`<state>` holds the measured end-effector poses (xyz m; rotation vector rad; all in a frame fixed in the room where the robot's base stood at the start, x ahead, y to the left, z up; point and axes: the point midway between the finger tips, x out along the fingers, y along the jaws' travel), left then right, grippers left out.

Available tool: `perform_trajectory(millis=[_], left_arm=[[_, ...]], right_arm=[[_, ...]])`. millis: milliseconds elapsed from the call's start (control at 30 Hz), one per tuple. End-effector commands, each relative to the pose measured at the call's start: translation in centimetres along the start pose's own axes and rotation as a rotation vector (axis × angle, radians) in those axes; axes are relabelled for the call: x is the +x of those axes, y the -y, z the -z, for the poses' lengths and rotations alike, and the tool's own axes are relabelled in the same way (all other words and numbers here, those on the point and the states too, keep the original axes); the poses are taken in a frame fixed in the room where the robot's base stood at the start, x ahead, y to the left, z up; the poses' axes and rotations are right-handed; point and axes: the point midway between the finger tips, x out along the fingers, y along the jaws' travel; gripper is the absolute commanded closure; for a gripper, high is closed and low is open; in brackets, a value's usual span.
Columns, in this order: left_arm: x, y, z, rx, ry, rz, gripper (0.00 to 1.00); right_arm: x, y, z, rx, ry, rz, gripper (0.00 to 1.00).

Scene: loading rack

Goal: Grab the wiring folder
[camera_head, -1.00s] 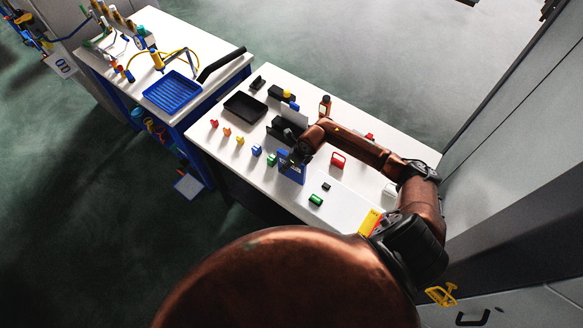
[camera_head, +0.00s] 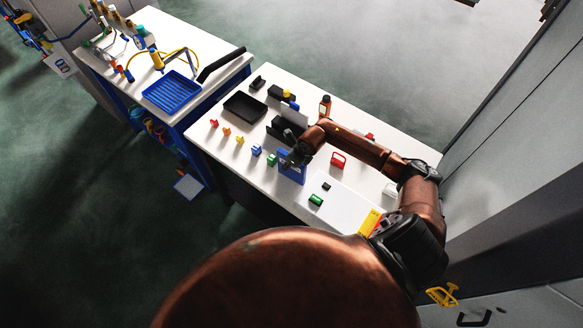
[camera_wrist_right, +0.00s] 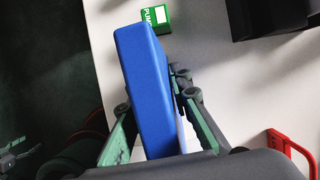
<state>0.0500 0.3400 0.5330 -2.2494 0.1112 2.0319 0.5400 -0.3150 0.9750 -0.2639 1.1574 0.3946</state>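A blue folder (camera_head: 292,173), which I take as the wiring folder, stands upright near the front edge of the right white table. My right gripper (camera_head: 289,159) is at its top. In the right wrist view, the two fingers of the gripper (camera_wrist_right: 152,98) straddle the folder (camera_wrist_right: 150,75), one on each side. Light gaps show beside the folder near the finger bases, while the fingertips look close to its sides. Firm contact on both sides cannot be seen. My left gripper is not in view.
A green block (camera_wrist_right: 155,18) lies just beyond the folder. A red-handled item (camera_head: 338,159) and a black tray (camera_head: 245,107) are on the table (camera_head: 225,150). Small coloured pieces line its front left. A blue tray (camera_head: 171,92) sits on the other table.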

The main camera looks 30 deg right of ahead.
Motion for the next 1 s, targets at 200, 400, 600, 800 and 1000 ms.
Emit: perform_trajectory(millis=[200,400,600,800,1000], left_arm=[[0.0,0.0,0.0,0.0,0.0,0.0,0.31],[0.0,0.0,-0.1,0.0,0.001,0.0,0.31],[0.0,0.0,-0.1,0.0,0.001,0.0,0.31],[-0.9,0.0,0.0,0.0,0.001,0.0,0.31],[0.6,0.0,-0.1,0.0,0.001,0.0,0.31]], right_arm=[[0.0,0.0,0.0,0.0,0.0,0.0,0.98],[0.0,0.0,0.0,0.0,0.0,0.0,1.0],[0.0,0.0,-0.1,0.0,0.001,0.0,1.0],[-0.7,-0.1,-0.3,0.001,0.002,-0.001,1.0],[-3.8,0.2,-1.8,-0.005,0.006,0.004,1.0]])
